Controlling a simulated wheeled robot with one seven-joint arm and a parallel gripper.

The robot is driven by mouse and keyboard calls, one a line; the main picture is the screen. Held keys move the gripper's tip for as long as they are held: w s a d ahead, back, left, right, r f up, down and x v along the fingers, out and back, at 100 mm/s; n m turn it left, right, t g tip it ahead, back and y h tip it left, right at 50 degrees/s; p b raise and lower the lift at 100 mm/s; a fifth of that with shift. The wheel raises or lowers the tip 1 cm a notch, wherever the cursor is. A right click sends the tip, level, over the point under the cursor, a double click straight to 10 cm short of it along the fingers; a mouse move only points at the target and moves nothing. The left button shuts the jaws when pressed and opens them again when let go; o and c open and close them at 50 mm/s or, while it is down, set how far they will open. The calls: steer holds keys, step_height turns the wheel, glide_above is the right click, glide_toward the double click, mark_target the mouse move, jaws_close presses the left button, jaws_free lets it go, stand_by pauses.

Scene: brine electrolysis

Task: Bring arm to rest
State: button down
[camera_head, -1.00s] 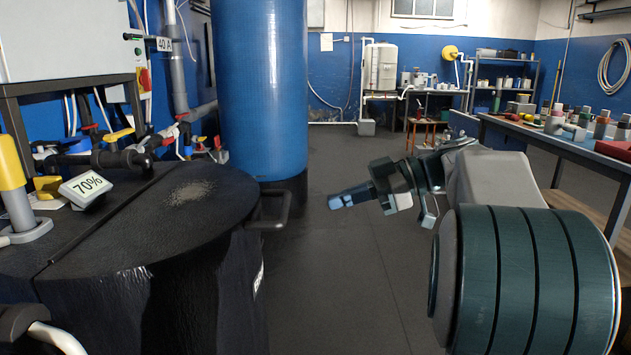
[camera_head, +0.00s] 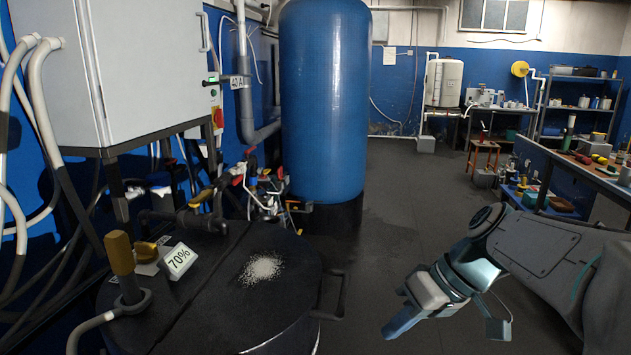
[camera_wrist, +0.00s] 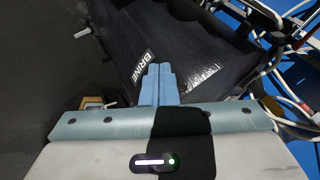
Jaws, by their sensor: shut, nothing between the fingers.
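My gripper (camera_head: 405,322) is at the lower right of the head view, pointing left and down, with its blue fingers together and nothing between them. It hangs over open floor, to the right of the black brine tank (camera_head: 215,318) and apart from it. In the wrist view my gripper (camera_wrist: 159,70) shows its two fingers side by side, closed. The black tank with the word BRINE (camera_wrist: 143,62) lies beyond the fingertips there. My arm runs off to the right edge of the head view.
A black handle (camera_head: 335,300) sticks out from the tank's right side. A 70% sign (camera_head: 179,258) stands on its lid, with white powder (camera_head: 262,268) nearby. A tall blue column (camera_head: 325,100) stands behind. A workbench (camera_head: 585,170) is at right; the middle floor is clear.

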steer(key=s+d+r+m+t+h+p, duration=0.1)
steer(key=s+r+m+h+p, duration=0.4)
steer(key=p, duration=0.9)
steer(key=s+d+r+h, duration=0.1)
steer(key=s+r, duration=0.1)
steer(key=shift+s+m+t+h, duration=0.3)
steer(key=shift+s+h, duration=0.1)
steer(key=shift+a, duration=0.1)
